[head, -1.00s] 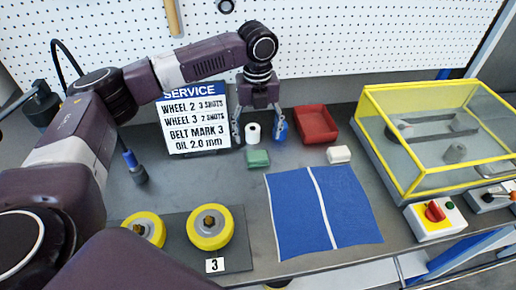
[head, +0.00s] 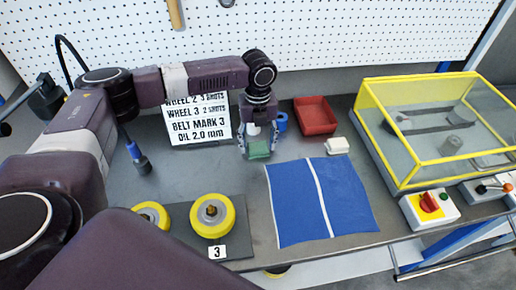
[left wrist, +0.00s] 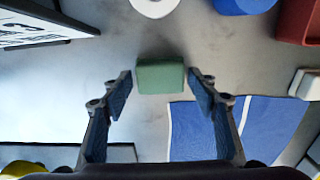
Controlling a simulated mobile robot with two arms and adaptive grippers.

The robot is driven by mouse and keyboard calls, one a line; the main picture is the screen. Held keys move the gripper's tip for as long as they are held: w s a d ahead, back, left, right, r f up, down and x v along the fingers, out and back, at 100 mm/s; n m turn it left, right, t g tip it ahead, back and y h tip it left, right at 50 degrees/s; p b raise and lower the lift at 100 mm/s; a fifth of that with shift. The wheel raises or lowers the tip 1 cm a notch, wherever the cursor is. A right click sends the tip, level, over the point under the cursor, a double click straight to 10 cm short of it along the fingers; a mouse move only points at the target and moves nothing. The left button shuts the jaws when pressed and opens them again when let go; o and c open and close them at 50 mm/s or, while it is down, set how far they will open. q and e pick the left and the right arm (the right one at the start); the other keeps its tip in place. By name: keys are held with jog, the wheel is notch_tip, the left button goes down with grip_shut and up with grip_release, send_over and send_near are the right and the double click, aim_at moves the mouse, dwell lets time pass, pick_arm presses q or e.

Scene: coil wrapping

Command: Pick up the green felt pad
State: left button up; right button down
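The green felt pad (head: 259,149) is a small block on the grey table, behind the blue cloth. In the left wrist view the pad (left wrist: 160,76) lies ahead of the fingertips, centred between them. My left gripper (head: 259,153) is open, pointing down around the pad in the head view, with a finger on each side. In the left wrist view both fingers of the left gripper (left wrist: 160,88) are spread, with visible gaps to the pad. My right gripper is not in view.
A white roll (left wrist: 154,5) and a blue roll (head: 281,122) stand just behind the pad. A red bin (head: 315,116), a white block (head: 337,146) and a yellow-framed guard box (head: 435,130) are to the right. The service sign (head: 200,125) stands left. The blue cloth (head: 345,195) lies in front.

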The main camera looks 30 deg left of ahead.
aim_at(258, 146)
pick_arm(q)
jog(key=c, duration=0.7)
notch_tip(258, 146, up, 20)
jog(key=b, duration=0.3)
jog(key=o, duration=0.4)
jog(key=shift+c, duration=1.4)
